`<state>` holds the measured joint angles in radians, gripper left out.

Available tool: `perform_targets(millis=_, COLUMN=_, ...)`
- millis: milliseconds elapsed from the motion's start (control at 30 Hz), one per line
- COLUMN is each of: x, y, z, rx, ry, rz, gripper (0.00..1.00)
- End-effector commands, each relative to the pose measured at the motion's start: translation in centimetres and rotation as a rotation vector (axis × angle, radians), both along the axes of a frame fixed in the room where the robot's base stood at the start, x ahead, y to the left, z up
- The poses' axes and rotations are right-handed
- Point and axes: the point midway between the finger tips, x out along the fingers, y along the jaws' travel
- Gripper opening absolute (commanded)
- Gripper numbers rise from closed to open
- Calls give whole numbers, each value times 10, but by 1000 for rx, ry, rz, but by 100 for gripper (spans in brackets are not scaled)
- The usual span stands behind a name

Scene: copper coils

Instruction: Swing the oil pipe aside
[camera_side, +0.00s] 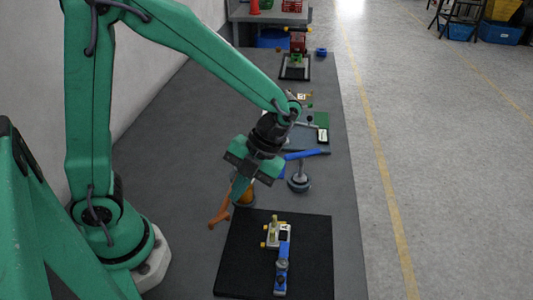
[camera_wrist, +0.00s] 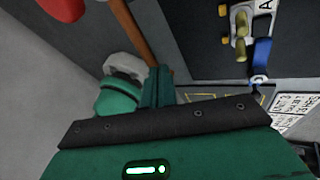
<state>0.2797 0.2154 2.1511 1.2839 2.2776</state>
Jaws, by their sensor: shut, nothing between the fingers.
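A copper-brown pipe (camera_side: 220,215), which I take to be the oil pipe, sticks out to the lower left of my gripper in the side view. In the wrist view the brown pipe (camera_wrist: 132,32) runs from the top edge down to the fingertips. My gripper (camera_side: 238,190) points down beside the pipe, left of the black mat. Its green fingers (camera_wrist: 158,78) are together with nothing between them. The fingertips are at or very near the pipe's end; I cannot tell whether they touch it. An orange-brown round part (camera_side: 246,197) shows just behind the fingers, partly hidden.
A black mat (camera_side: 240,275) holds a small fixture with yellow knobs (camera_side: 274,235) and a blue handle (camera_side: 281,275). A grey round part (camera_side: 299,183) and a blue bar (camera_side: 303,154) lie beyond it. The grey table (camera_side: 185,135) is clear on the left.

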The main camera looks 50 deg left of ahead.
Motion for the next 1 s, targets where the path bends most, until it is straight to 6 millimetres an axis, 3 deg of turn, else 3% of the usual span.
perform_targets(millis=1000, x=-9, y=7, z=0, rx=-7, ry=3, rz=4, gripper=0)
